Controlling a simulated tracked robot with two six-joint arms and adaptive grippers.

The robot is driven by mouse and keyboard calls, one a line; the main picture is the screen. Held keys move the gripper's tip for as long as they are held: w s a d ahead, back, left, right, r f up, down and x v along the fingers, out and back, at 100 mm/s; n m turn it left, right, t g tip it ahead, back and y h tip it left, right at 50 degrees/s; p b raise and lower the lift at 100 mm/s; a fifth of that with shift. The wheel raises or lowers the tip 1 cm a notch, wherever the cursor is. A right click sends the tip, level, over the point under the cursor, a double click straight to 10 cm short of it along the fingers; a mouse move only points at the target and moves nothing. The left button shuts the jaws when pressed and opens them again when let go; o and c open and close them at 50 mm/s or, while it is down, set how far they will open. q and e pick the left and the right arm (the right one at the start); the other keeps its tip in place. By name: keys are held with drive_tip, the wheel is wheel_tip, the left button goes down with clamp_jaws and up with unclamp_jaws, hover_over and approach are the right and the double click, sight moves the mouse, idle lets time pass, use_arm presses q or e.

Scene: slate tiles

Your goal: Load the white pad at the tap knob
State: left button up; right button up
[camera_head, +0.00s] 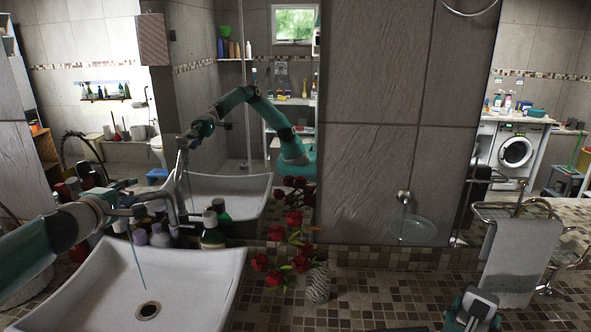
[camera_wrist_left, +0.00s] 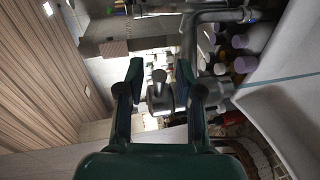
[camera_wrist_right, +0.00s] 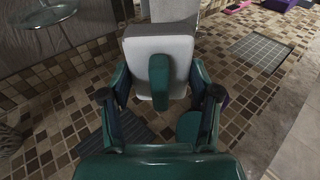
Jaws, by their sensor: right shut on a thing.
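The white pad (camera_wrist_right: 138,62), a pale block with a teal strip on it, is held between the fingers of my right gripper (camera_wrist_right: 158,85). In the head view the pad (camera_head: 482,294) shows at the bottom right, over the tiled counter. My left gripper (camera_head: 130,196) is at the metal tap (camera_head: 176,203), left of centre. In the left wrist view its fingers (camera_wrist_left: 159,80) stand apart on either side of the tap knob (camera_wrist_left: 160,92); I cannot tell whether they touch it. A thin bluish stream (camera_head: 138,262) runs down towards the basin.
The white basin (camera_head: 205,275) fills the lower left. A towel (camera_head: 510,262) hangs on a rail at the right. A mirror behind reflects my arm. The counter between the flowers and towel is mostly clear.

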use_arm(q)
clamp_jaws()
drive_tip(key=shift+w+f, duration=0.1)
